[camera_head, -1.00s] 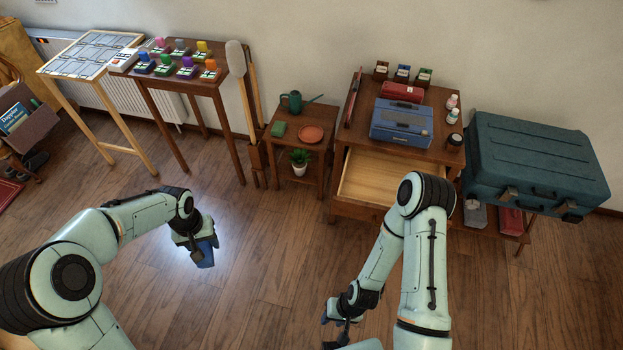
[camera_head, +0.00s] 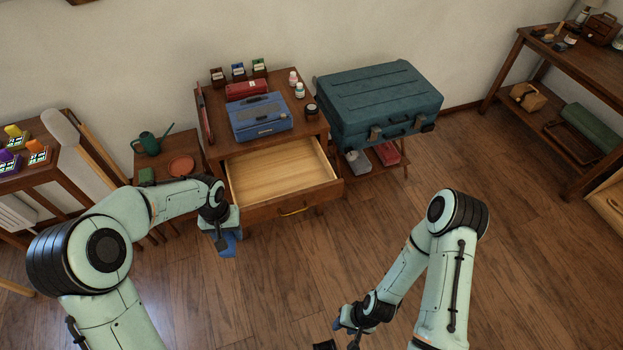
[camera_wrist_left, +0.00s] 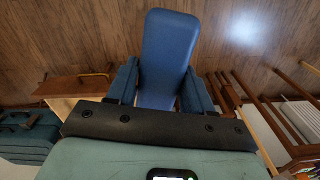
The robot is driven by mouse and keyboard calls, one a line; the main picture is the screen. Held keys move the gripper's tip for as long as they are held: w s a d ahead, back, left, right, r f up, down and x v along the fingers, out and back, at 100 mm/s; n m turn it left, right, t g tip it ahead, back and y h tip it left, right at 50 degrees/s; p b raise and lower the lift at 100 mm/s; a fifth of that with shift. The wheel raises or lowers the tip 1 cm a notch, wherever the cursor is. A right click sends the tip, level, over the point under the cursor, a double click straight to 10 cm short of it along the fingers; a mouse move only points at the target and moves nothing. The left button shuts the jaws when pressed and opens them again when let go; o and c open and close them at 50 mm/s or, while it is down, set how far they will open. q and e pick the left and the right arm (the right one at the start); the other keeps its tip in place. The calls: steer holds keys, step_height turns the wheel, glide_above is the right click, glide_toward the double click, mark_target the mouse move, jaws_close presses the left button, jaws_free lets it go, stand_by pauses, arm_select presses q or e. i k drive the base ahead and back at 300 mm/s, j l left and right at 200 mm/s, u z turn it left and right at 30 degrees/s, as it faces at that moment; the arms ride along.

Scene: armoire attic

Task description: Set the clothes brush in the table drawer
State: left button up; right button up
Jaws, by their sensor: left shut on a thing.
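My left gripper (camera_head: 224,236) is shut on a long blue thing with rounded ends, which I take to be the clothes brush (camera_wrist_left: 168,45). In the left wrist view the brush lies between the two blue fingers and sticks out past them. In the head view it hangs just left of the front of the table drawer (camera_head: 262,214). The drawer is pulled out, and its pale wooden inside looks empty. My right gripper (camera_head: 345,338) is low at the bottom edge, over the floor, partly cut off; its opening is unclear.
On the drawer table are a blue case (camera_head: 262,122), a red box (camera_head: 246,89), small bottles and jars. A teal suitcase (camera_head: 380,95) stands on a stand close to the right. A side table with a watering can (camera_head: 152,143) is at the left. The floor before the drawer is clear.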

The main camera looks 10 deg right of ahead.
mark_target(262, 185)
steer(key=i+z, duration=0.3)
steer(key=i+j+z, duration=0.3)
steer(key=i, duration=0.2)
steer(key=i+l, duration=0.05)
steer(key=l, duration=0.05)
